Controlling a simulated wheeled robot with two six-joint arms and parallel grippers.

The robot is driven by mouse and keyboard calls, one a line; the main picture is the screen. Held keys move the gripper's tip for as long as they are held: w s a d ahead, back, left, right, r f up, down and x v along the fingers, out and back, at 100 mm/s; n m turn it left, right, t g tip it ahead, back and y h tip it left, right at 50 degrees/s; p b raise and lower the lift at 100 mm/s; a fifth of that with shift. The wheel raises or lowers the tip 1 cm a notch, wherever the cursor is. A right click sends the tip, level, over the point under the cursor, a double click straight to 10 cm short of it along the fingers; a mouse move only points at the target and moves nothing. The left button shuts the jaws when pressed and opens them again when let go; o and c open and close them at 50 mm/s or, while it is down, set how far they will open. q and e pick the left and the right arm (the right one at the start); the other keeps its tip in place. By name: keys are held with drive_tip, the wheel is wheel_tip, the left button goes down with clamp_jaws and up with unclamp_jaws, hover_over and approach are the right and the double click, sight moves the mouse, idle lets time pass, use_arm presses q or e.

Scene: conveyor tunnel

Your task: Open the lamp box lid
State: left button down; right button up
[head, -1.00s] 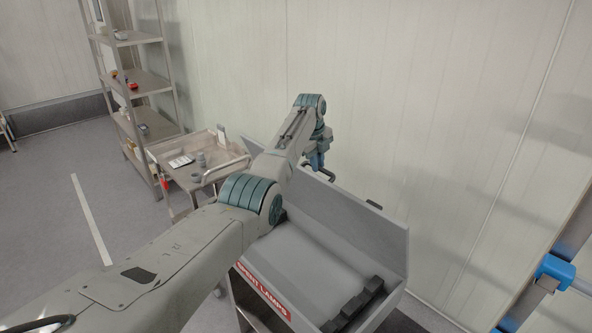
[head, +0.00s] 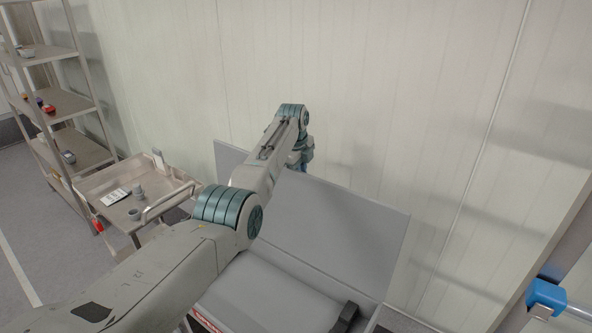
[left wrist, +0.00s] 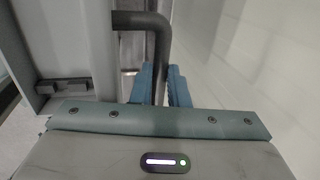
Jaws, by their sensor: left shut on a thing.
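The grey lamp box (head: 265,290) stands below my left arm, with part of a red label (head: 205,320) on its front. Its lid (head: 345,225) is raised at the back, its broad face towards me. My left gripper (head: 300,166) is at the lid's upper edge, its fingertips hidden behind the lid. In the left wrist view, the blue fingers (left wrist: 161,85) are shut on a dark bent handle (left wrist: 160,42) beside a grey panel (left wrist: 75,45). My right gripper is out of view.
A pale wall (head: 400,100) rises close behind the lid. A cart (head: 100,180) with small items stands left of the box, and a metal shelf (head: 85,95) stands beyond it. A blue fitting (head: 546,294) on a post is at the far right.

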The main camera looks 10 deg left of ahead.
use_arm(q)
drive_tip(key=shift+s+f, duration=0.3)
drive_tip(key=shift+f, duration=0.4)
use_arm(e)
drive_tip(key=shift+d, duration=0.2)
use_arm(q)
drive_tip(key=c, duration=1.5)
unclamp_jaws()
drive_tip(key=shift+w, duration=0.1)
drive_tip(key=shift+o, duration=0.5)
drive_tip(key=shift+w, duration=0.15)
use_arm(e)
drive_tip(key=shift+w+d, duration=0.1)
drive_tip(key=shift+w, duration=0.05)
use_arm(q)
drive_tip(key=shift+r, duration=0.1)
drive_tip(key=shift+r, duration=0.1)
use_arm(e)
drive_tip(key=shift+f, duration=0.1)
use_arm(q)
drive_tip(key=shift+r, duration=0.3)
drive_tip(key=b+v, duration=0.3)
drive_tip(key=v, duration=0.7)
drive_tip(key=shift+b, duration=0.35)
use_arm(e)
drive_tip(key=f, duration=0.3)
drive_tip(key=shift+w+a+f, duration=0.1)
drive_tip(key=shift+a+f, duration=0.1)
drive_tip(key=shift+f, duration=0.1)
